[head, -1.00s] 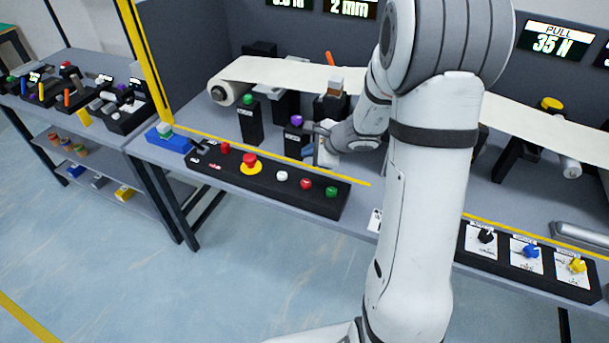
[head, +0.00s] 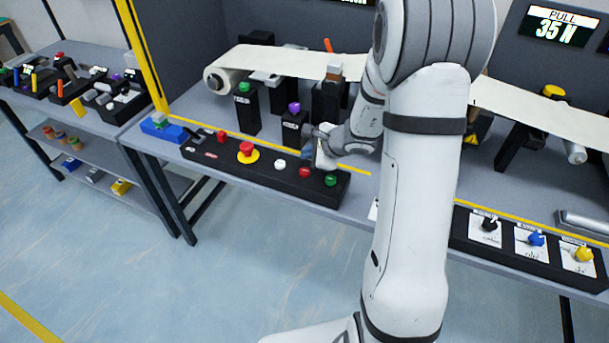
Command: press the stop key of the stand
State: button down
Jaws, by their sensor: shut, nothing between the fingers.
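The long black key panel (head: 222,169) lies along the front of the grey table. It carries a red key (head: 221,136) at the left, a large red mushroom key (head: 246,149) on a yellow disc, a white key (head: 280,165), a second small red key (head: 305,173) and a green key (head: 330,180). The labels are too small to read, so I cannot tell which is marked stop. My gripper (head: 308,153) is shut and empty, just above and behind the panel near the white and right red keys. Contact is not visible; its fingertips are small and partly unclear.
Behind my gripper stand a post with a purple key (head: 294,108) and a post with a green key (head: 243,87), below a pale conveyor belt (head: 285,62). A blue block (head: 163,131) sits left of the panel. A panel with three knobs (head: 536,240) is at right.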

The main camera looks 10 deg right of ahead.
aim_at(308, 172)
jog(key=shift+f+b, duration=1.45)
jog(key=shift+f, duration=0.3)
dwell(0.7)
jog(key=shift+f+b, duration=0.4)
jog(key=shift+b, duration=0.25)
jog(key=shift+f+b, duration=0.45)
jog(key=shift+b, duration=0.2)
dwell(0.4)
jog(key=shift+r, duration=0.15)
jog(key=shift+r+p, duration=0.55)
jog(key=shift+r, duration=0.2)
notch_tip(308, 172, up, 5)
jog(key=p, duration=0.3)
jog(key=shift+p, duration=0.35)
